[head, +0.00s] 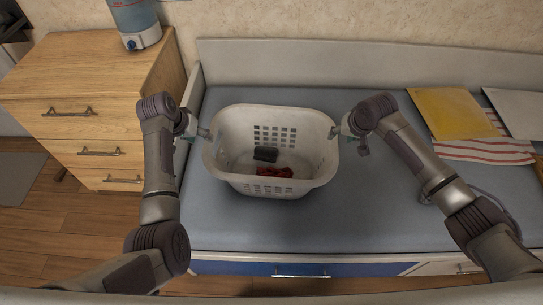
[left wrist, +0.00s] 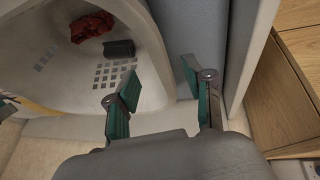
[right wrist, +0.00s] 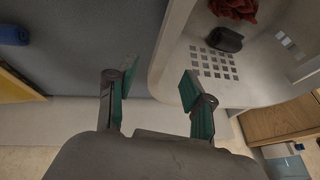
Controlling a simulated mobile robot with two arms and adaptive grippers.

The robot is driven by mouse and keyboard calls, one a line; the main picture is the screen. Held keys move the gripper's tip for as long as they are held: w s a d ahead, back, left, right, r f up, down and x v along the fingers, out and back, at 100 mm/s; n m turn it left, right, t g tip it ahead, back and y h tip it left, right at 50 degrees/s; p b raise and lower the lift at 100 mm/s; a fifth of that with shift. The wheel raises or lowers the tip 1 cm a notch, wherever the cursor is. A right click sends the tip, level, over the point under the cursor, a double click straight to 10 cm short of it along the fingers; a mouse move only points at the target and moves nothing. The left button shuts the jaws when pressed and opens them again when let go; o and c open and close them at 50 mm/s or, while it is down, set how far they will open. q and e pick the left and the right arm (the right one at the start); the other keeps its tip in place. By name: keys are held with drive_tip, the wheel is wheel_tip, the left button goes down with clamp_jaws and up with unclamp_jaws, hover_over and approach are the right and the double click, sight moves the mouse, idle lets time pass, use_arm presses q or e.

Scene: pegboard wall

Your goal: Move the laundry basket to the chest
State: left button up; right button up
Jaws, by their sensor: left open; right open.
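A white laundry basket (head: 270,180) stands upright on the blue-grey bench cushion. A dark folded item (head: 265,154) and a red cloth (head: 275,172) lie inside it. The wooden chest (head: 85,75) with drawers stands to the left of the bench. My left gripper (head: 205,133) is open at the basket's left rim; in the left wrist view its fingers (left wrist: 160,77) appear on either side of the basket wall. My right gripper (head: 337,132) is open at the right rim; in the right wrist view its fingers (right wrist: 158,77) appear on either side of the wall. Contact is unclear.
A blue container with a white base (head: 136,25) stands near the chest top's back right edge; the rest of the top is clear. A yellow item (head: 450,112) and striped cloth (head: 485,148) lie on the bench's right. A raised back panel (head: 370,58) runs behind the cushion.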

sight(206, 142)
use_arm(q)
drive_tip(key=x, duration=0.7)
drive_tip(key=shift+w+d+f, duration=0.1)
drive_tip(key=shift+w+f, duration=0.1)
drive_tip(key=shift+f, duration=0.1)
use_arm(e)
drive_tip(key=x, duration=0.7)
drive_tip(key=shift+w+a+f, duration=0.1)
drive_tip(key=shift+w+f, duration=0.1)
drive_tip(key=shift+f, duration=0.15)
use_arm(q)
clamp_jaws()
use_arm(e)
clamp_jaws()
